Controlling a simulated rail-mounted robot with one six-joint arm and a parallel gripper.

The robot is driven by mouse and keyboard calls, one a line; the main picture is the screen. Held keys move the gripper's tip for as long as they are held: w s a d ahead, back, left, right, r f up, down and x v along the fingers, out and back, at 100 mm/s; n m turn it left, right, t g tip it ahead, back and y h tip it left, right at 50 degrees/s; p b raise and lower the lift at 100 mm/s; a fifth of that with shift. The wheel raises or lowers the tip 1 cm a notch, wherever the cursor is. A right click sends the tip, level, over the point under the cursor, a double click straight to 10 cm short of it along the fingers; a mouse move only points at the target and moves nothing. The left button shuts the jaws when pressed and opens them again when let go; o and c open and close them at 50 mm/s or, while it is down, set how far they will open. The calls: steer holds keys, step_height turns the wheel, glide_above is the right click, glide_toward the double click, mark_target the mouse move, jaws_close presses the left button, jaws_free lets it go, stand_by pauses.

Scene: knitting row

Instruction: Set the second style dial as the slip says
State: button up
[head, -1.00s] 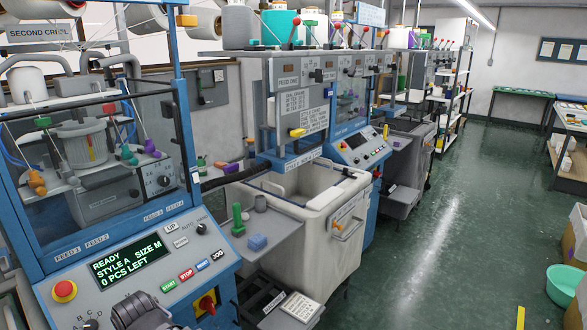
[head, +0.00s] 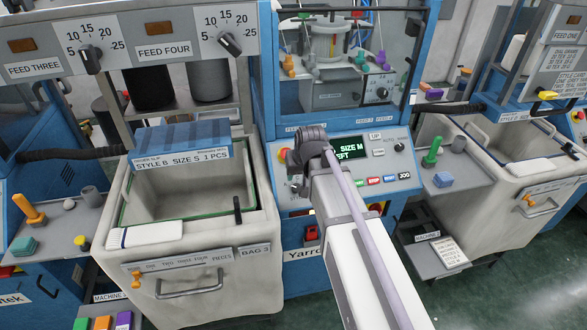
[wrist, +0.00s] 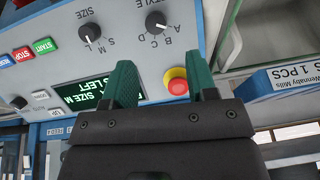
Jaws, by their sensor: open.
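The slip (head: 182,160) on the cream bin's blue bundle reads "STYLE B SIZE S 1 PCS". Part of it also shows in the wrist view (wrist: 297,76). In the wrist view the style dial (wrist: 157,22), a black knob marked A, B, C, D, is on the grey panel (wrist: 215,25) beyond my fingers. I cannot tell its pointer's letter. The size dial (wrist: 90,32) is left of it. My gripper (wrist: 162,82) is open and empty, its green fingers apart, short of both knobs. In the head view my arm hides the panel's left part, and the display (head: 352,148) shows "SIZE M".
A red stop button (wrist: 177,84) in a yellow ring appears between my fingertips. Start, stop and other buttons (wrist: 22,53) are at the left. The cream bin (head: 190,245) stands left of my arm, another bin (head: 510,200) right. Feed dials (head: 91,60) hang above the left bin.

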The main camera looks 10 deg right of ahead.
mark_target(297, 188)
steer(key=shift+o, duration=0.4)
steer(key=shift+w+a+f+t, duration=0.15)
steer(key=shift+a+t, duration=0.1)
steer(key=shift+t, duration=0.05)
steer(key=b+x, duration=0.3)
steer(key=d+b+x, duration=0.1)
steer(key=b+x, duration=0.6)
steer(key=shift+d+f, duration=0.15)
steer(key=shift+f, duration=0.35)
steer(key=shift+r, duration=0.15)
steer(key=c, duration=0.9)
